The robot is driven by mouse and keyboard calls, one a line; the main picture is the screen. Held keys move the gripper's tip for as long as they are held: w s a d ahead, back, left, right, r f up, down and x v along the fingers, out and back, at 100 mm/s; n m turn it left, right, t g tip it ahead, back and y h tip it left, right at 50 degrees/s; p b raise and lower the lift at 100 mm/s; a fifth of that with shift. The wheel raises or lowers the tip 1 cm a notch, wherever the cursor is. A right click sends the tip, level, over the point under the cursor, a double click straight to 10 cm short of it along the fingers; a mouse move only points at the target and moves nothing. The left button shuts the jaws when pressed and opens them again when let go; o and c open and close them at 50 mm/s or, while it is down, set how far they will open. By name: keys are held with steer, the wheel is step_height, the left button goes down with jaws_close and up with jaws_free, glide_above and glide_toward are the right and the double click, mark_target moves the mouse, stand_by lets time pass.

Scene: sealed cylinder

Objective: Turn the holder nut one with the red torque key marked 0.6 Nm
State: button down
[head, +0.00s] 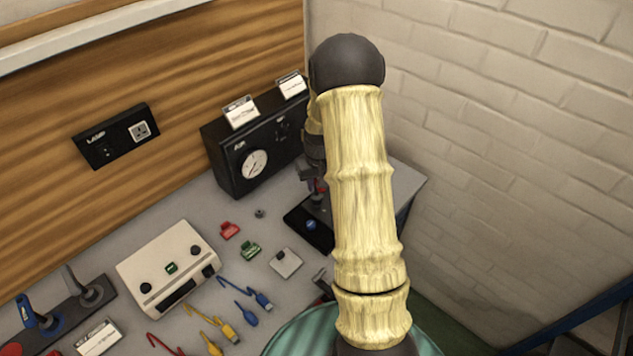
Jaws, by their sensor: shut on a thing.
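My gripper (317,178) is at the back right of the bench, mostly hidden behind my own arm. It is shut on a small red thing (319,187), which looks like the red torque key; its 0.6 Nm mark cannot be read. The key points down over a dark plate (296,217) with a blue round part (311,224) on it. The holder and nut one cannot be made out; my arm covers that area. I cannot tell whether the key's tip touches a nut.
A black gauge box (228,168) stands close behind my gripper, left of it. A rack (62,318) with blue and grey handled tools is at front left, near a white control box (150,262). Coloured leads (212,330) lie in front. A brick wall (510,150) bounds the right.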

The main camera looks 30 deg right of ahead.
steer(key=shift+f+b, duration=0.55)
steer(key=shift+f, duration=0.35)
steer(key=shift+m, duration=0.3)
steer(key=m, duration=0.4)
steer(key=shift+m+h+p, duration=0.3)
steer(key=shift+p, duration=0.1)
steer(key=shift+w+r+m+g+p, duration=0.1)
steer(key=shift+m+g+p, duration=0.2)
steer(key=shift+m+p, duration=1.5)
steer(key=shift+m+b, duration=0.7)
steer(key=shift+m, duration=0.1)
steer(key=shift+n, duration=0.3)
